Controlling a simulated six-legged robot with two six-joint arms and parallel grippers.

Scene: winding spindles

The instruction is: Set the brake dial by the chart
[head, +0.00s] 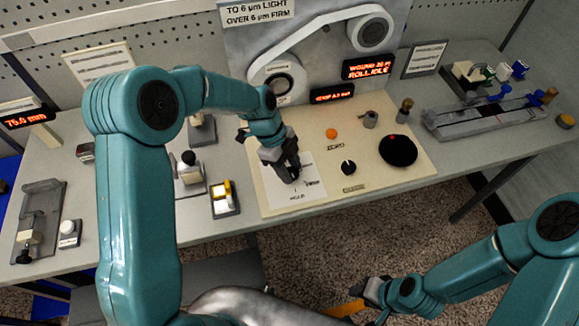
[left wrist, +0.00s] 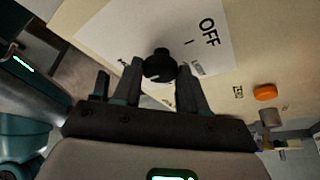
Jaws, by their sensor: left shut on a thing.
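The chart (head: 256,12) on the upright panel is cut off at the top; its visible lines read "TO 6 µm LIGHT" and "OVER 6 µm FIRM". The brake dial is a black knob (left wrist: 158,65) on a white marked plate (head: 276,196) lying on the cream board. In the left wrist view "OFF" and a tick mark show on the plate beside it. My left gripper (head: 290,172) reaches down over the plate and is shut on the knob, one finger on each side. My right gripper (head: 366,290) is low, off the table's front edge; its fingers are unclear.
A smaller black knob (head: 348,167), a large black disc (head: 398,150) and an orange button (head: 331,133) are on the board to the right. A yellow-and-white switch (head: 224,197) stands left of the plate. A red display (head: 368,67) reads "ROLL IDLE".

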